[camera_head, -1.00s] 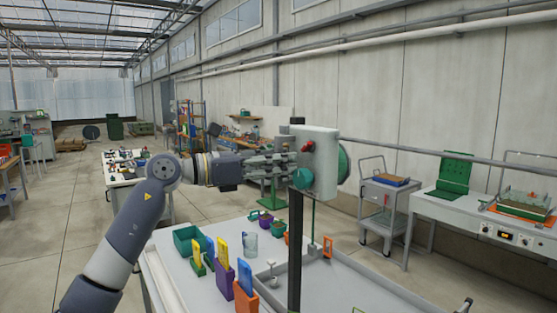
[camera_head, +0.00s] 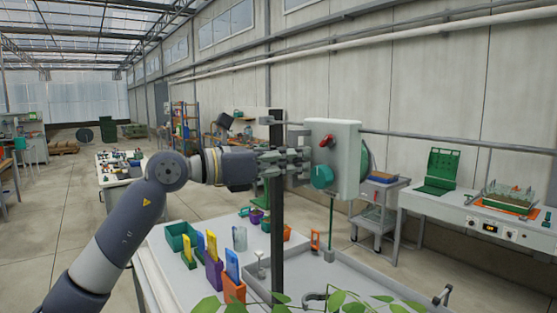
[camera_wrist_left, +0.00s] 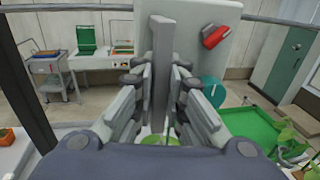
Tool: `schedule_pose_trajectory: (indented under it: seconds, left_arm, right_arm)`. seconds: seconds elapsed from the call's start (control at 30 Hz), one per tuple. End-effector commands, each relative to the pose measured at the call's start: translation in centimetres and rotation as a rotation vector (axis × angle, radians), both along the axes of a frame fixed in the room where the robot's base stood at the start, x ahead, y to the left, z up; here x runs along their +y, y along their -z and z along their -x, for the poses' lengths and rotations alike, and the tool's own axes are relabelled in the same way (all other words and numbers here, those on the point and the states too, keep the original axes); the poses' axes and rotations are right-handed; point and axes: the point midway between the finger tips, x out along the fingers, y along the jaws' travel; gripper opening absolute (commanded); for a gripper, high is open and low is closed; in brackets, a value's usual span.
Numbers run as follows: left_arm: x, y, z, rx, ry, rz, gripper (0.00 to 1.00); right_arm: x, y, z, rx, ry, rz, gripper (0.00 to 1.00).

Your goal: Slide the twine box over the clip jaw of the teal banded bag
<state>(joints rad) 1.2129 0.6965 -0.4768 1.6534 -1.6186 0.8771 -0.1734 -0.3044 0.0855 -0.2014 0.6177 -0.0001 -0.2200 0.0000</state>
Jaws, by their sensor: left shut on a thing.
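My left gripper (camera_head: 300,161) is raised above the bench, close to the left side of a pale grey box (camera_head: 346,150) with a red switch and a teal knob. In the left wrist view its fingers (camera_wrist_left: 161,82) are shut on an upright flat grey piece (camera_wrist_left: 161,50). The pale box (camera_wrist_left: 204,42) stands right behind that piece; I cannot tell whether the two are joined. I cannot make out which thing is the twine box. I cannot identify the teal banded bag or its clip jaw. My right gripper is not in view.
A dark post (camera_head: 277,220) rises beside the gripper. Below, the bench holds a green bin (camera_head: 181,237), orange (camera_head: 234,291) and purple holders (camera_head: 214,273) and a grey tray (camera_head: 385,290). Leaves (camera_head: 345,301) show at the bottom. A cart (camera_head: 372,212) stands behind.

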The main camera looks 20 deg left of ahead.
Motion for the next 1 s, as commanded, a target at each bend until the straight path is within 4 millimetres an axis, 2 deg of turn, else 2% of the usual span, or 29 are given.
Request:
schedule_pose_trajectory:
  seconds: [0.17,0.47,0.5,0.6,0.9,1.0]
  left_arm:
    - [-1.3,-0.4,1.3,-0.013,-0.003,0.003,0.00]
    - [-1.5,-0.4,1.4,-0.009,-0.004,0.006,0.00]
    - [-1.5,-0.4,1.4,-0.009,-0.004,0.006,0.12]
    - [-1.5,-0.4,1.4,-0.010,-0.004,0.005,0.32]
    - [-1.5,-0.5,1.4,-0.012,-0.004,0.006,0.32]
    - [-1.1,-0.4,1.6,-0.012,-0.005,0.006,0.32]
  right_arm:
    - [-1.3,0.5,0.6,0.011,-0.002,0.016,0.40]
    - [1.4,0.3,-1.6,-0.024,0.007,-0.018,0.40]
    - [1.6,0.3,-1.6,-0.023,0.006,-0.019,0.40]
    - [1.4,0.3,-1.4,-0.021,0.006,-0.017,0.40]
    - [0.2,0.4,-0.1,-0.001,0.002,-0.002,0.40]
    - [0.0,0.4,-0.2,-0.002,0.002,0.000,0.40]
